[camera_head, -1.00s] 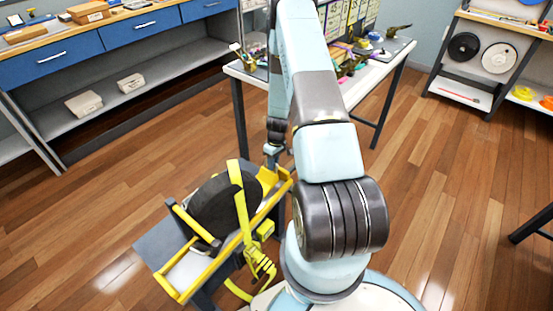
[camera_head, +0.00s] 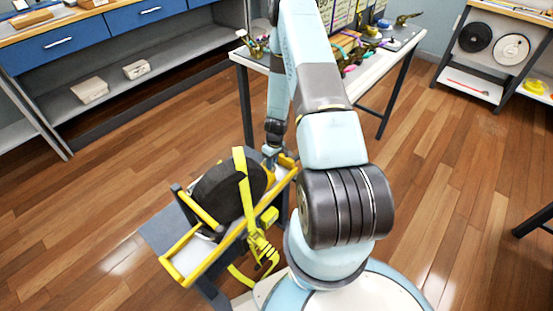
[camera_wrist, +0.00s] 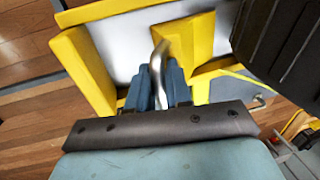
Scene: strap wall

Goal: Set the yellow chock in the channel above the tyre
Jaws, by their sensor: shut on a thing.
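The black tyre (camera_head: 225,192) sits in the channel, a white bed with yellow rails (camera_head: 205,262). A yellow strap (camera_head: 243,190) runs over the tyre. In the wrist view the yellow chock (camera_wrist: 188,38) is at the white channel bed (camera_wrist: 128,38), beside a yellow rail (camera_wrist: 82,65), left of the dark tyre (camera_wrist: 285,40). My gripper (camera_wrist: 158,85) is shut on the bent metal handle of the chock. I cannot tell whether the chock rests on the bed. In the head view my gripper (camera_head: 270,153) is small and partly hidden at the channel's far end.
A yellow ratchet (camera_head: 260,245) hangs at the channel's near side. A white table (camera_head: 300,85) with tools stands behind. A blue-drawered bench (camera_head: 90,40) is at the back left, and a shelf (camera_head: 485,75) at the back right. The wooden floor between is clear.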

